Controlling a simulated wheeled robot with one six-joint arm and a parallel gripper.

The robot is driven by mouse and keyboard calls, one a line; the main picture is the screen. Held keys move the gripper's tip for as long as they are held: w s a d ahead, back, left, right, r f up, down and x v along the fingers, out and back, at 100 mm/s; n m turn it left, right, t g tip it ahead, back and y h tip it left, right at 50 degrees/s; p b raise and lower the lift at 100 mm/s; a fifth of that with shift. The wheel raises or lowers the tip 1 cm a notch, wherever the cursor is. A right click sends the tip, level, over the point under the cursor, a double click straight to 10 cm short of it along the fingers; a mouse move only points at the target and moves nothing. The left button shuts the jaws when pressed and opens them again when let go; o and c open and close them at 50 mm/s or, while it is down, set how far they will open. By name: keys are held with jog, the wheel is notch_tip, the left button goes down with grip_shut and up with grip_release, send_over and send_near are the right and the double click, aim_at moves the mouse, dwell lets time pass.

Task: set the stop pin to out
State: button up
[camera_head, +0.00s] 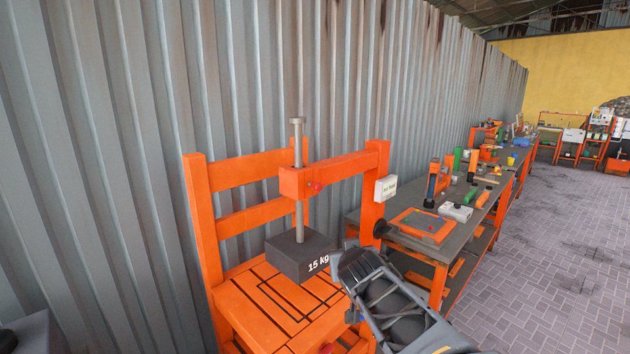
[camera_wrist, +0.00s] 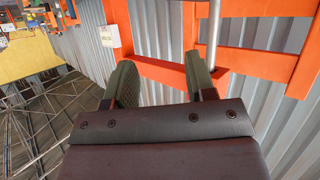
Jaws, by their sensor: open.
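An orange press-like frame (camera_head: 200,230) stands against the wall. A grey vertical rod (camera_head: 299,215) passes through its orange overhead arm (camera_head: 335,172) and meets a dark block marked 15 kg (camera_head: 300,258). A small red knob (camera_head: 315,186) on the arm's side looks like the stop pin; I cannot tell whether it is in or out. My gripper (camera_head: 350,258) is below the arm, right of the block in the picture. In the wrist view its two fingers (camera_wrist: 160,78) are apart with nothing between them. The rod (camera_wrist: 215,30) shows there; I cannot make out the knob.
A white label box (camera_head: 386,188) hangs on the frame's right post. A long workbench (camera_head: 425,243) with tools runs along the wall behind it. A slatted orange base (camera_head: 262,310) lies under the block. Paved floor (camera_head: 560,260) is open at the right.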

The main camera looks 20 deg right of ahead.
aim_at(320, 187)
jog(key=w+d+r+n+t+y+p, duration=0.35)
jog(key=r+n+y, duration=0.35)
jog(key=r+y, duration=0.45)
jog(key=shift+t, duration=0.35)
jog(key=x, duration=0.4)
jog(key=p+x, duration=0.1)
jog(key=x, duration=0.3)
jog(key=d+x, duration=0.1)
jog(key=x, duration=0.4)
jog(key=shift+w, duration=0.25)
grip_shut()
